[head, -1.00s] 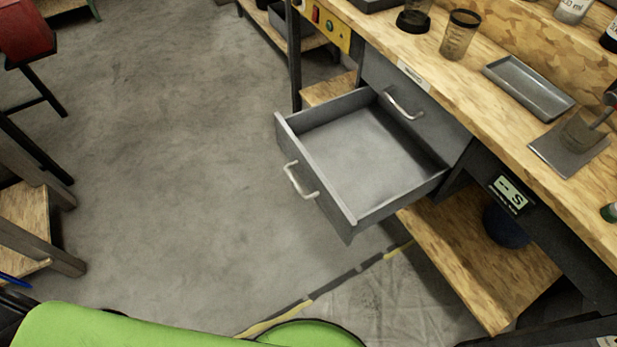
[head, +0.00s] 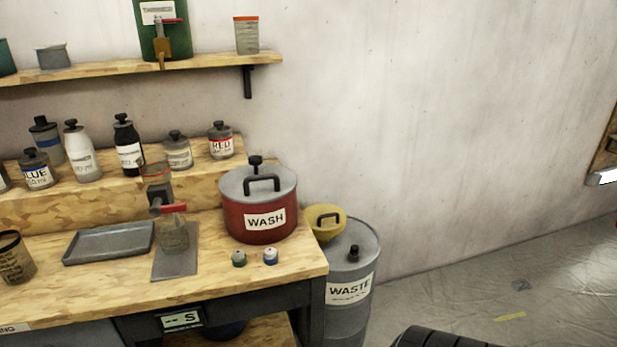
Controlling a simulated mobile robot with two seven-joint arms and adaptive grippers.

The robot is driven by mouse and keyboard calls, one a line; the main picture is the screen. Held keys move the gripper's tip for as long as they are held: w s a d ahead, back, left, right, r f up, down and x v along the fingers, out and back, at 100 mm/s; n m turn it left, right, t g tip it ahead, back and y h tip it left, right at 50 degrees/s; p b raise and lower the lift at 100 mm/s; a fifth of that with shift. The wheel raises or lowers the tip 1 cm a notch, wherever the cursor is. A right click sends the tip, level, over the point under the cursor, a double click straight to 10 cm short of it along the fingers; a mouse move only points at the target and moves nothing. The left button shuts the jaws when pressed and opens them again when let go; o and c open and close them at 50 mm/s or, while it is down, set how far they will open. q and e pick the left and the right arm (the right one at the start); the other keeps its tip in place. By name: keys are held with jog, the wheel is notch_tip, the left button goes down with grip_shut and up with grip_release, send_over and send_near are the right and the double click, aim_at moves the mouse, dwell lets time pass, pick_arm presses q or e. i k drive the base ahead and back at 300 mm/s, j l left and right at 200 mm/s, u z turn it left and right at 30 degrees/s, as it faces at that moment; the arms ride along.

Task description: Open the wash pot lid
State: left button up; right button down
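The wash pot (head: 260,222) is a red pot with a white WASH label, standing at the right end of the wooden bench. Its grey lid (head: 257,184) sits on top, with a dark bar handle in front and a dark knob on top. The lid looks closed on the pot. Neither of my grippers is in view.
A glass cup (head: 173,235) on a plate and a grey tray (head: 109,242) lie left. A grey WASTE drum (head: 348,300) with a yellow funnel (head: 324,222) stands right of the bench.

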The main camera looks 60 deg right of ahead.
aim_at(258, 172)
jog(key=z, duration=1.45)
